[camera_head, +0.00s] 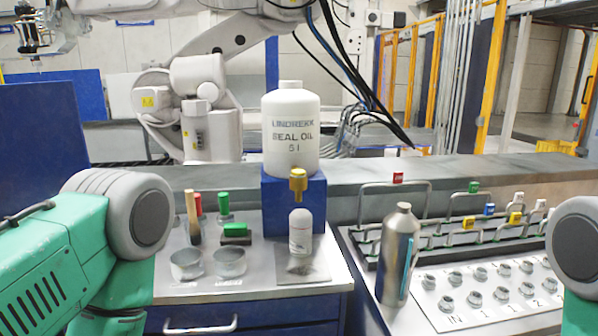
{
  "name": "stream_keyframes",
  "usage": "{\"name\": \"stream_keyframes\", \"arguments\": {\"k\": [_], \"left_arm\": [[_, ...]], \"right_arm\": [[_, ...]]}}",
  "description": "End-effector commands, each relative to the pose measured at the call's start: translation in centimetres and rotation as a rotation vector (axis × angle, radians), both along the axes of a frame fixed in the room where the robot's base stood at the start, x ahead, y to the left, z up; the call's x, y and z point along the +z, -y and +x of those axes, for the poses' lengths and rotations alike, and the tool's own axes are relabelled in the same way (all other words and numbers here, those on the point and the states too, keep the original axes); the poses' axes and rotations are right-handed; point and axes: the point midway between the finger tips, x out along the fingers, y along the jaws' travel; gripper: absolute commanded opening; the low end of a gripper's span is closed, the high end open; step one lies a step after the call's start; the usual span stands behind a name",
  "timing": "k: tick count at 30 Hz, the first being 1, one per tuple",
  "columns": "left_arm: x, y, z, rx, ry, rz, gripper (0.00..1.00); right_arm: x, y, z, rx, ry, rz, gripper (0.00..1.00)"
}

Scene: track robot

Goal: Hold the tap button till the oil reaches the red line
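A large white bottle (291,130) labelled "SEAL OIL 5 l" stands on a blue block (275,208). My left arm comes in at the lower left and part of my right arm shows at the right edge. Neither gripper is in view.
Two clear dishes (230,262), a green-topped block (236,231) and several coloured-handled tools (223,203) stand left of the tap. A metal flask (398,255) stands on the right table, before a rack (470,220) with coloured clips and rows of metal fittings (501,292).

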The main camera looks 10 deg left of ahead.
Motion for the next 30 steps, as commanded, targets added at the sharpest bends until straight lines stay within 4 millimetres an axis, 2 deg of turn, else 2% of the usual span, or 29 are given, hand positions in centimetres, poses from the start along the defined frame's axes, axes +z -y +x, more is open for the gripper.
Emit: {"name": "stream_keyframes", "arguments": {"k": [14,17,19,20,30], "left_arm": [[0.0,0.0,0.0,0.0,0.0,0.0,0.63],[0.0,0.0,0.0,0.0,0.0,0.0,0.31],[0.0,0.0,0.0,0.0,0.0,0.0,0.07],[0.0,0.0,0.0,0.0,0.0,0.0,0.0],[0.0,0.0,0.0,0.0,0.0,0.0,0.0]], "right_arm": [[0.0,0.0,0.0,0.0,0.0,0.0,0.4],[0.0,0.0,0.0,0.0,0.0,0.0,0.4],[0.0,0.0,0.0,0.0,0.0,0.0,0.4],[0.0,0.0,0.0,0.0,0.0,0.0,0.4],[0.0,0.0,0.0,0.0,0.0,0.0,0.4]]}}
